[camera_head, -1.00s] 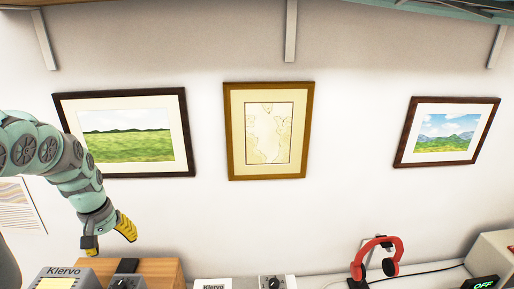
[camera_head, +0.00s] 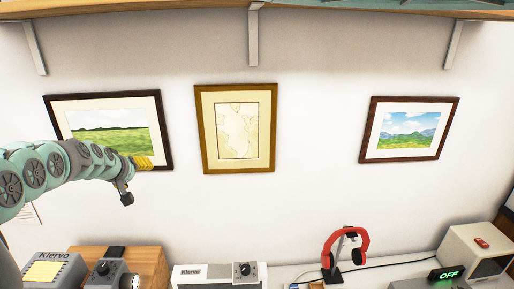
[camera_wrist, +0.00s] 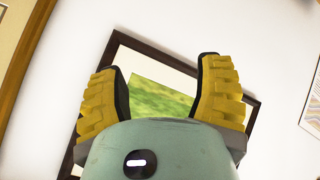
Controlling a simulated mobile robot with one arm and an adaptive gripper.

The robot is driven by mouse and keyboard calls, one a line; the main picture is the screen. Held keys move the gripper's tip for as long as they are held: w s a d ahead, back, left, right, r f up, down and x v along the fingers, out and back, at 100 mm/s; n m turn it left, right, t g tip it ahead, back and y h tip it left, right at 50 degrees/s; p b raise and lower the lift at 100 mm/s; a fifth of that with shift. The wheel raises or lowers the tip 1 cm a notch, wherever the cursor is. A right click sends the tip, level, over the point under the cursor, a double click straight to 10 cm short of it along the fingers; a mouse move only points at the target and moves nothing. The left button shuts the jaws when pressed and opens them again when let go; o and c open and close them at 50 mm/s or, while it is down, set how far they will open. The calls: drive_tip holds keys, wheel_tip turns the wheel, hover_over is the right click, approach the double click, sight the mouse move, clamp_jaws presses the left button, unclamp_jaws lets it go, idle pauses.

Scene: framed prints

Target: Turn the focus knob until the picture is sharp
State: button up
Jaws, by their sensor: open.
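My gripper (camera_head: 136,174) is raised before the left framed print, clear of the devices below. In the wrist view its two yellow fingers (camera_wrist: 160,82) are spread apart with nothing between them, and the left print's green field (camera_wrist: 160,101) shows behind. A dark knob (camera_head: 102,268) sits on a small grey device (camera_head: 110,277) with a round lens-like part at lower left. Another dark knob (camera_head: 243,269) is on a white Klervo unit (camera_head: 208,282) at bottom centre. I cannot tell which knob is the focus knob. No projected picture is identifiable.
Framed prints hang on the wall: a green field (camera_head: 110,132), a pale map (camera_head: 236,128) and a mountain landscape (camera_head: 409,130).

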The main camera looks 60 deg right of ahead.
drive_tip(key=shift+w+d+r+n+t+h, duration=0.2)
drive_tip(key=shift+w+r+t, duration=0.15)
drive_tip(key=shift+r, duration=0.2)
drive_tip(key=shift+w+d+r+n+t+h, duration=0.15)
drive_tip(key=shift+w+r+n+t+h, duration=0.1)
drive_tip(key=shift+w+r, duration=0.2)
